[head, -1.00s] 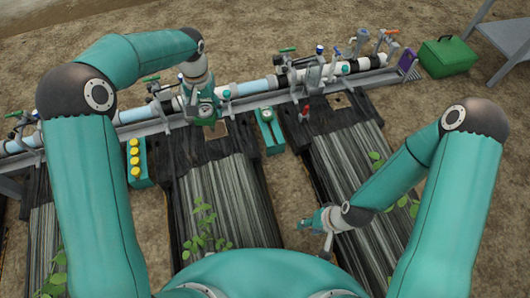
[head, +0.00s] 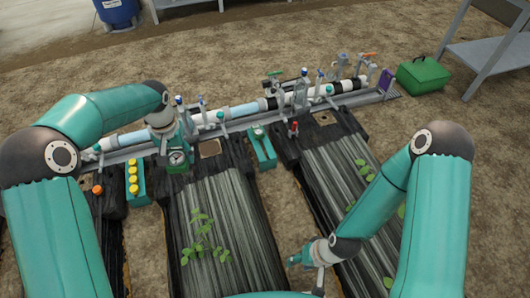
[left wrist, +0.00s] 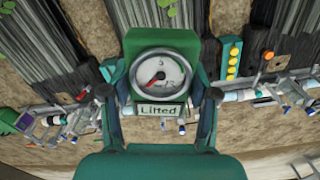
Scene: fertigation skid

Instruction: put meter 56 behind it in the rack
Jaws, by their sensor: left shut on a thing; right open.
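A green meter (head: 177,158) with a round white dial hangs in my left gripper (head: 170,140), over the near side of the pipe rail. In the left wrist view the meter (left wrist: 160,75) sits between the two fingers, its dial with a red needle facing the camera. A plate below the dial reads "Lifted"; I see no number 56. My right gripper (head: 308,258) is open and empty, low over the gap between two dark beds. I cannot tell which part is the rack; a grey rail (head: 230,122) carries the pipe.
A green box with yellow knobs (head: 133,180) stands left of the meter; another green box (head: 262,148) lies to its right. Valves (head: 300,92) rise from the pipe. A green case (head: 423,75) sits at the right. Bare ground lies behind the rail.

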